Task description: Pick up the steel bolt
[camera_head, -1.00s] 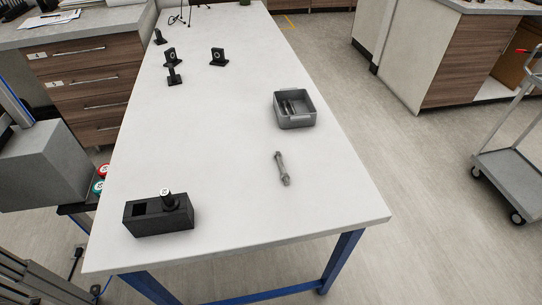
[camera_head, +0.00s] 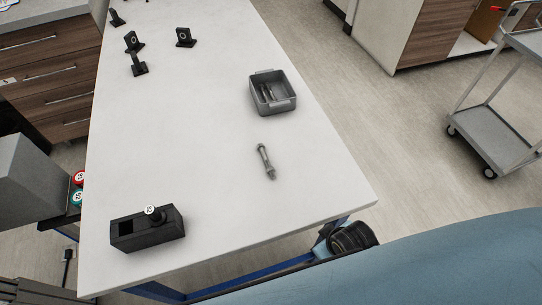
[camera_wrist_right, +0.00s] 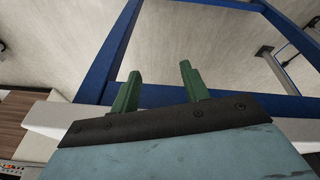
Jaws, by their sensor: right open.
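The steel bolt (camera_head: 265,161) lies on the white table (camera_head: 200,110), right of the middle and in front of the grey bin. It is a long grey shaft with thicker ends, lying clear of other objects. My right gripper shows in the right wrist view (camera_wrist_right: 158,88), with two green fingers apart and nothing between them. That view shows the floor and the table's blue frame, not the bolt. In the head view part of my right arm is at the lower right, beyond the table edge. My left gripper is not in view.
A grey bin (camera_head: 284,106) with metal parts inside stands behind the bolt. A black block (camera_head: 160,233) with a round-topped piece stands at the front left. Several small black mounts (camera_head: 184,38) stand at the back left. The table around the bolt is clear.

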